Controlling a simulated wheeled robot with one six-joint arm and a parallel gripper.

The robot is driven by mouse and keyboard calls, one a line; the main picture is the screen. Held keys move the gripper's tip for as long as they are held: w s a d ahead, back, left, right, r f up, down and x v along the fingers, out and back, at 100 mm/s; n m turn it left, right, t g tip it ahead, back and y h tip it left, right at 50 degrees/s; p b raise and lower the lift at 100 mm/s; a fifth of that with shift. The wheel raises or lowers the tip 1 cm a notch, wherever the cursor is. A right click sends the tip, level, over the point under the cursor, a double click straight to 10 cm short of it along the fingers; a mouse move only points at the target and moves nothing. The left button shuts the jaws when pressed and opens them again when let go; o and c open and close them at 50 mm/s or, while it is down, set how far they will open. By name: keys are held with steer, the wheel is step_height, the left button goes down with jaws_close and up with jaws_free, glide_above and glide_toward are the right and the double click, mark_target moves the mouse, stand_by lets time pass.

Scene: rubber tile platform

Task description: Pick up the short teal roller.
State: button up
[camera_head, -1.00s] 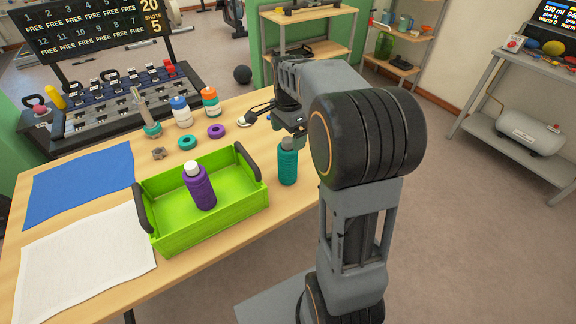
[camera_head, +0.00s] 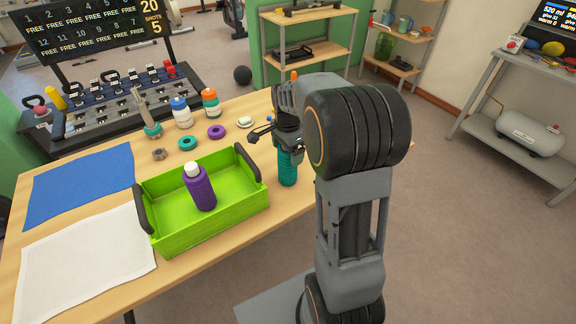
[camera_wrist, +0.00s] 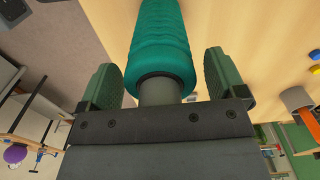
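The teal roller (camera_head: 287,169), a ribbed upright cylinder, stands on the table just right of the green crate. In the wrist view, the roller (camera_wrist: 162,35) has a grey neck at its near end. My gripper (camera_head: 287,143) is over the roller's top in the head view and hides its upper end. In the wrist view, my gripper (camera_wrist: 160,78) has its two green pads spread on either side of the neck. A gap shows at both pads, so it is not closed on the roller.
Blue (camera_head: 80,185) and white cloths lie to the left.

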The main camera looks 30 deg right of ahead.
steer(key=c, duration=1.2)
